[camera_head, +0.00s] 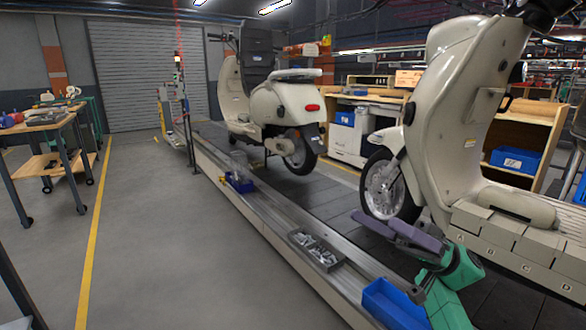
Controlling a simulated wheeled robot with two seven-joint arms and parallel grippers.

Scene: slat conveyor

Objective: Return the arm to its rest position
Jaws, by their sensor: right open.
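My right gripper (374,219) has purple fingers on a green arm (453,287) that comes in from the lower right. Its fingers are apart with nothing between them. It is over the conveyor's near side, in front of the near cream scooter (455,130). In this view the fingers overlap the lower area by the front wheel (385,187); I cannot tell the exact gap. My left gripper is out of view.
A second scooter (268,105) stands farther along the conveyor (320,190). On the conveyor's edge rail are a blue bin (393,303), a grey tray of metal parts (315,249) and a small blue box (239,183). The floor (170,230) at left is clear up to a work table (50,125).

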